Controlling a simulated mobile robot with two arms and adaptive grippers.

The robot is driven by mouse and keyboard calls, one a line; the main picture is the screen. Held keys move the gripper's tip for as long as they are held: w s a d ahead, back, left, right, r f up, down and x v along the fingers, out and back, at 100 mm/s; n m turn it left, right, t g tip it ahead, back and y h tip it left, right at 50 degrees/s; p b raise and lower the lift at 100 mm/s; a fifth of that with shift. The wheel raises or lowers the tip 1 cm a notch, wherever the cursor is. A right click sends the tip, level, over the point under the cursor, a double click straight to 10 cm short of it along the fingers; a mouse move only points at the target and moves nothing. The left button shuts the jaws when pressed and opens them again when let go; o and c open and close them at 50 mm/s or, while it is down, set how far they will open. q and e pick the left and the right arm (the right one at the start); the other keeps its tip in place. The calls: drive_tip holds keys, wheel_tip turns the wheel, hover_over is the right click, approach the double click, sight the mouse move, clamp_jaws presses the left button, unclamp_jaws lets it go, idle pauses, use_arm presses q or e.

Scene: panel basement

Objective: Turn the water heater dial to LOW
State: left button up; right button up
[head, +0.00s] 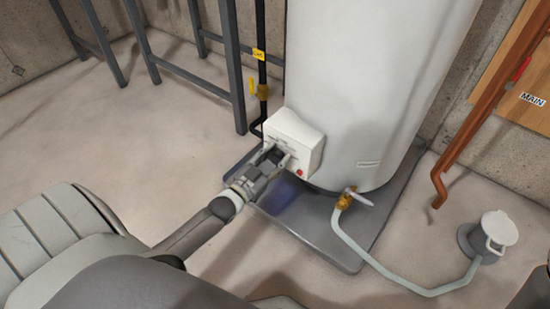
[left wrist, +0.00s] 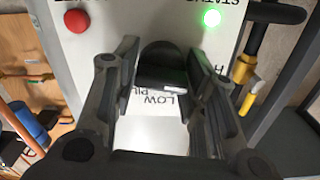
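The white control box (head: 296,137) is on the lower front of the white water heater (head: 345,85). Its black dial (left wrist: 160,64) shows in the left wrist view, with a short white mark on its grip. The mark is close to the "LOW" lettering on the white face (left wrist: 145,130); I cannot tell the exact setting. My left gripper (head: 273,158) is at the box, its fingers open on either side of the dial. In the left wrist view the fingers (left wrist: 168,65) show small gaps beside the dial; contact is unclear. My right gripper is not in view.
A red button (left wrist: 76,20) and a lit green light (left wrist: 211,18) are on the box face. A drain valve (head: 346,199) with a hose (head: 375,262) is below right. A black pipe with a yellow valve handle (head: 253,86) and a grey metal frame (head: 232,65) stand behind left.

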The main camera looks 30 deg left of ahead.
use_arm(q)
drive_tip(key=c, duration=0.4)
drive_tip(key=shift+c, duration=0.2)
